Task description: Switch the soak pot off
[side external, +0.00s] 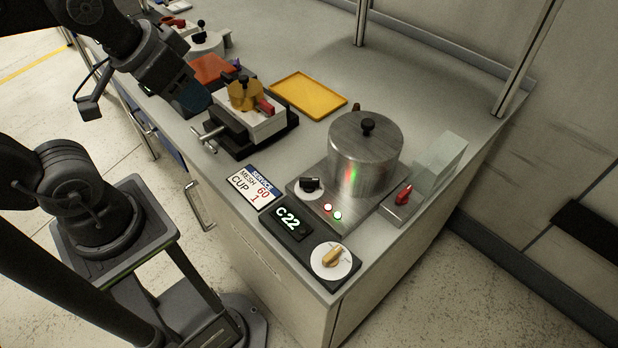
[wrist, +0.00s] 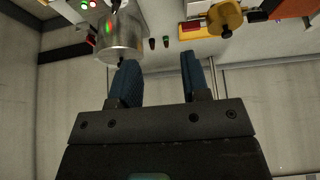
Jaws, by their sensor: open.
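The soak pot (side external: 366,160) is a round steel pot with a black lid knob, on a metal base at the right of the bench. It also shows at the upper left of the wrist view (wrist: 120,38). In front of it are a black knob (side external: 311,184) on a white dial, a red light (side external: 328,207) and a green light (side external: 338,216), both looking lit. A red lever (side external: 403,194) sits at its right. My gripper (wrist: 157,75) is open, with nothing between its blue fingers. In the side view it is at the upper left, well away from the pot.
A "C22" plate (side external: 287,222) and a tan knob on a white dial (side external: 331,259) lie near the front corner. A "MESH 60 CUP 1" card (side external: 253,187) is left of them. A vise-like fixture with a yellow part (side external: 246,96) stands near my gripper. A yellow tray (side external: 308,95) lies behind.

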